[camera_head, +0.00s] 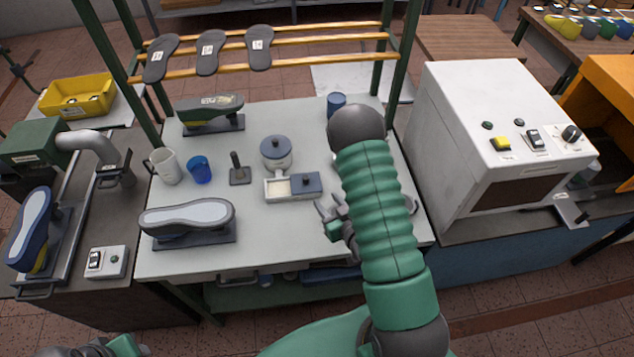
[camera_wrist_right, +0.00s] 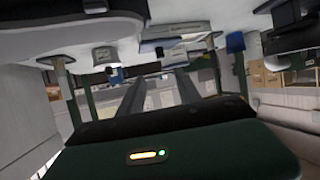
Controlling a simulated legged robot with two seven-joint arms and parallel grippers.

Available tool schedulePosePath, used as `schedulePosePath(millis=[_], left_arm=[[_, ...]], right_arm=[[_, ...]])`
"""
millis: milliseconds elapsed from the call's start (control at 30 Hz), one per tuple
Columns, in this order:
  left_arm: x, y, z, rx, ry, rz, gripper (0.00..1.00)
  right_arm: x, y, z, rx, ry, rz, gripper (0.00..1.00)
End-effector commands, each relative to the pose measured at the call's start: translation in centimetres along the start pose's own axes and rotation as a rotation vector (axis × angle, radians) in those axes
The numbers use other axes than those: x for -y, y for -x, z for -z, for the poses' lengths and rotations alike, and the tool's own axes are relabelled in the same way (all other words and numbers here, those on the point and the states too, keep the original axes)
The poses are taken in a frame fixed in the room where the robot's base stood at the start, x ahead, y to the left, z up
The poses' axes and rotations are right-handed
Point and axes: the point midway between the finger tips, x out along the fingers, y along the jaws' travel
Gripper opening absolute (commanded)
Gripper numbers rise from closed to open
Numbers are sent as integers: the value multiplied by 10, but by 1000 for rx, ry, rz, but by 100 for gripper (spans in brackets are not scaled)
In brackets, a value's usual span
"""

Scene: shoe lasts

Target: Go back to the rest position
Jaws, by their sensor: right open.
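My right arm reaches up over the right part of the light worktable (camera_head: 290,245) in the head view. My right gripper (camera_head: 328,214) shows beside the green forearm, partly hidden by it. It is near the small tray with a blue-grey block (camera_head: 307,185). In the right wrist view the two grey fingers of my right gripper (camera_wrist_right: 160,92) are apart with nothing between them. Part of my left arm shows at the bottom left edge of the head view, too cut off to tell its jaw state.
A shoe last on a stand (camera_head: 188,218) lies front left on the table; another (camera_head: 210,110) stands behind. A white mug (camera_head: 165,166), blue cup (camera_head: 200,170) and round pot (camera_head: 276,152) stand there. A white machine (camera_head: 490,95) is at right. Green posts hold the rack (camera_head: 290,42).

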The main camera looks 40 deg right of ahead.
Motion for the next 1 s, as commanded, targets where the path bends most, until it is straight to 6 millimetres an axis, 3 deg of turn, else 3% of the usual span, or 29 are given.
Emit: schedulePosePath(millis=[267,367,467,567,733,867,1000], left_arm=[[0,-4,-1,0,0,0,36],[0,-9,-2,0,0,0,36],[0,-15,-4,0,0,0,36],[0,-21,-5,0,0,0,36],[0,-28,-7,0,0,0,36],[0,-30,-7,0,0,0,36],[0,-30,-7,0,0,0,36]], right_arm=[[10,-11,3,63,22,11,41],[30,-21,6,186,54,24,41],[57,-17,10,349,85,42,41],[86,6,12,519,111,68,41],[130,72,15,779,154,126,41],[146,112,15,900,180,157,41],[148,124,15,941,187,164,41]])
